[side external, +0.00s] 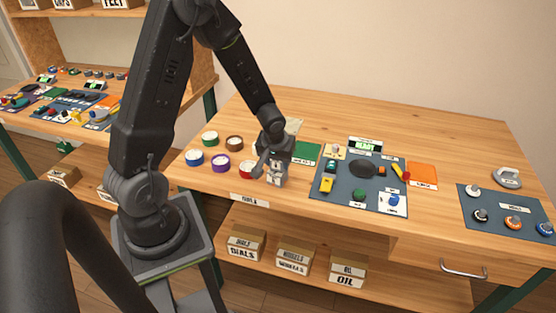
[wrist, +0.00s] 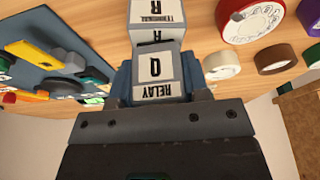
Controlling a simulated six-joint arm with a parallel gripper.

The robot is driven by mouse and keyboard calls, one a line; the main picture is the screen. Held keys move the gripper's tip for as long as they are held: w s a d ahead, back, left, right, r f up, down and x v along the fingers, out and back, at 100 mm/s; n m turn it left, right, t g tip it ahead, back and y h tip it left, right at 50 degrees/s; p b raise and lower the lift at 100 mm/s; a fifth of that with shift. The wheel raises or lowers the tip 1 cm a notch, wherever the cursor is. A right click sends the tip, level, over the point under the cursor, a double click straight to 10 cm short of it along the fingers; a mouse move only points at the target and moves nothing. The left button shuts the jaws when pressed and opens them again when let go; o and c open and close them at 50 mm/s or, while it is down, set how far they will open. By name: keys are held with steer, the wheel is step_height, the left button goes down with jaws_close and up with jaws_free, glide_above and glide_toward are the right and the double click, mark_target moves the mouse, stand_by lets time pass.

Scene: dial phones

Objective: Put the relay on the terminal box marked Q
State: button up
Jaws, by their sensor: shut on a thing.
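My gripper (wrist: 160,98) is shut on a small grey relay (wrist: 155,68). In the side view my gripper (side external: 275,155) is low over the front edge of the table, at the grey and white blocks (side external: 277,179). Whether the relay touches a block below cannot be told.
Colored rings, among them a blue one (side external: 194,158) and a red one (side external: 248,168), lie left of the gripper. A dark mat (side external: 340,202) with several small parts lies to the right, with an orange sheet (side external: 422,174) beside it.

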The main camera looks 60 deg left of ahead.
steer(key=o, duration=1)
steer(key=shift+f, duration=0.1)
steer(key=shift+c, duration=0.2)
steer(key=v, duration=1.2)
steer(key=s+d+r+m+t+h, duration=0.2)
steer(key=s+d+r+m+t, duration=0.1)
steer(key=s+d+r+m, duration=0.6)
steer(key=s+d+r, duration=0.3)
steer(key=d+r, duration=0.1)
steer(key=d, duration=0.1)
steer(key=shift+d, duration=0.4)
steer(key=shift+s, duration=0.1)
